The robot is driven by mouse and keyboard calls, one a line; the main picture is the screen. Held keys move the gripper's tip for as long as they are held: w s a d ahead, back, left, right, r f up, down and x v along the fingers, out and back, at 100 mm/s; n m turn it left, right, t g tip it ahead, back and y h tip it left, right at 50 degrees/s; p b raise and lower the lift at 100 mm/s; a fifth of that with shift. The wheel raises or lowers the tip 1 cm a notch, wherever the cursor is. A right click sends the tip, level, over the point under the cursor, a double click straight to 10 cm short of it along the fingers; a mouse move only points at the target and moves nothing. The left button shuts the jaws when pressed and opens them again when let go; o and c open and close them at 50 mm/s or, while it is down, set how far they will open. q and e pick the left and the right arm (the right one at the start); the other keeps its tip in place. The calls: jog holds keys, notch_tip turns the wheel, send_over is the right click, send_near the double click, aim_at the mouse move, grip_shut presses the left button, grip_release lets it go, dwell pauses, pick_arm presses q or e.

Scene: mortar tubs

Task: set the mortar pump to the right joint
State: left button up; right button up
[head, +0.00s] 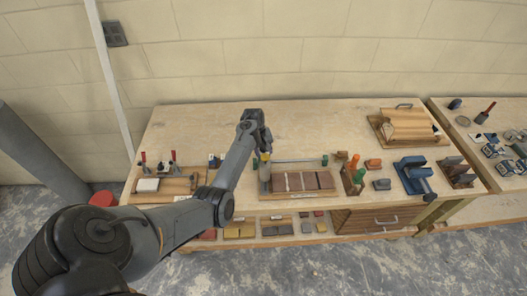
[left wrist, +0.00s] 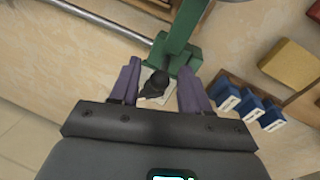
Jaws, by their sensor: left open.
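I cannot make out a mortar pump or its joint in either view; the place looks like a woodworking bench. A long metal bar clamp (head: 300,161) with green ends lies on the bench behind a row of boards (head: 302,181). My left gripper (head: 265,149) is over the clamp's left end, which it partly hides. In the left wrist view my gripper's two purple fingers (left wrist: 160,72) are apart, on either side of a black knob (left wrist: 154,86) by a green clamp head (left wrist: 181,48). I cannot tell whether they touch it. My right gripper is not in view.
A vise (head: 413,175) and orange-handled tools (head: 354,172) stand at the right, with a wooden board (head: 408,125) behind. Blue blocks (left wrist: 248,108) and a yellow block (left wrist: 291,64) are near the gripper. The bench's back middle (head: 320,125) is clear.

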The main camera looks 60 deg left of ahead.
pick_arm(q)
jog(key=shift+f, duration=0.2)
grip_shut()
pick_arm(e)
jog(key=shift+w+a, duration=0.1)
pick_arm(q)
jog(key=shift+w, duration=0.1)
